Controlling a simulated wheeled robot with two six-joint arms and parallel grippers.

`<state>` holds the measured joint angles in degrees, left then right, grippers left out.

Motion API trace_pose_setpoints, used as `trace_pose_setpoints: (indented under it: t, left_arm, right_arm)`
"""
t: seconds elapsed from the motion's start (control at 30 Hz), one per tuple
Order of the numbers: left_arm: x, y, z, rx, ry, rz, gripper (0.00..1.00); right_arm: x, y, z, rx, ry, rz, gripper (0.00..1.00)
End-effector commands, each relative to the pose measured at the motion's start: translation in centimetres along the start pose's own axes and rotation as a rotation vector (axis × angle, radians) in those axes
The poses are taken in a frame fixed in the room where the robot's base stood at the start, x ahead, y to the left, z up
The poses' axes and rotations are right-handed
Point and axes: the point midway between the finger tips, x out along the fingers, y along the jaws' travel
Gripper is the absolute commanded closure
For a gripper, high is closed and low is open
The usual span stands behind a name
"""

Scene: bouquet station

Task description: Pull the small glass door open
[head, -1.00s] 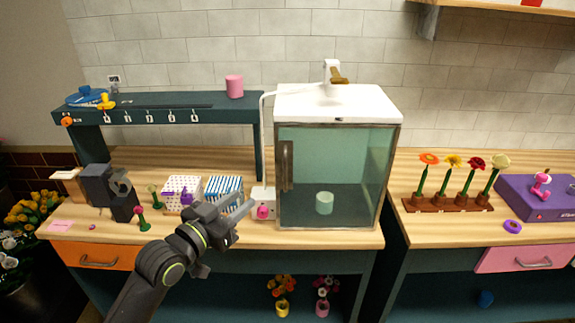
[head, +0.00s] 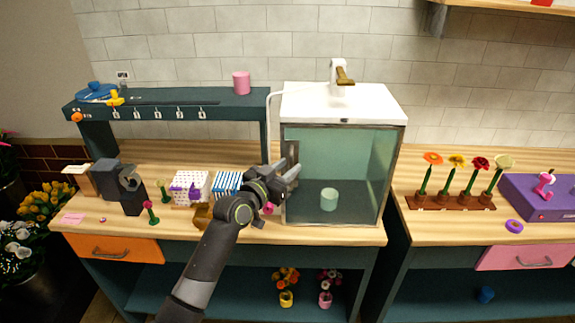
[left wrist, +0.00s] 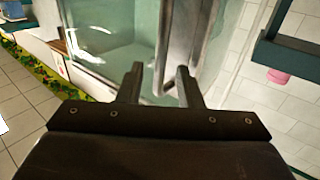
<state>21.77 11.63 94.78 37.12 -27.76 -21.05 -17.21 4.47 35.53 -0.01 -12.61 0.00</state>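The small glass door (head: 358,165) is the front of a white-topped glass cabinet (head: 345,103) and appears shut. Its upright metal handle (head: 292,152) is on the door's left side, with its lower part hidden by my gripper in the head view. My left gripper (head: 294,174) is at the handle's lower part. In the left wrist view, the gripper (left wrist: 160,84) is open, and the lower end of the handle (left wrist: 176,45) shows between and just beyond its two fingers. I cannot tell whether a finger touches it. My right gripper is not in view.
A pale green cup (head: 329,199) stands inside the cabinet. Left of it are a blue-striped box (head: 227,184), a dotted white box (head: 190,187) and a dark shelf (head: 190,101). A flower rack (head: 450,203) stands on the right counter. The counter before the door is clear.

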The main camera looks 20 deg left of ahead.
Motion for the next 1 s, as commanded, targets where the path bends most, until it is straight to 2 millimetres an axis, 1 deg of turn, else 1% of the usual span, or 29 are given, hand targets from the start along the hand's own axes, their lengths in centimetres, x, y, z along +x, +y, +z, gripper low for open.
trace_pose_setpoints:
  t: [0.13, 0.43, 0.6, 0.7, 1.0]
  left_arm:
    - [0.67, 0.01, -0.03, 0.001, -0.001, 0.000, 0.67]
    - [0.77, 0.01, 0.01, 0.001, 0.000, 0.000, 0.67]
    - [0.76, 0.01, 0.01, 0.001, 0.000, 0.000, 0.90]
    - [0.75, 0.01, 0.01, 0.001, 0.000, 0.000, 1.00]
    - [0.77, 0.04, 0.02, 0.001, 0.000, 0.000, 1.00]
  right_arm:
    - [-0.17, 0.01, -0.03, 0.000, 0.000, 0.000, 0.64]
    - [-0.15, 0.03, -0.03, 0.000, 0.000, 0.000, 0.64]
    - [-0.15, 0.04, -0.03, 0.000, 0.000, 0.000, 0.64]
    - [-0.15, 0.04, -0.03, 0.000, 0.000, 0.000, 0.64]
    - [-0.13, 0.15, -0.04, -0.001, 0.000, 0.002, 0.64]
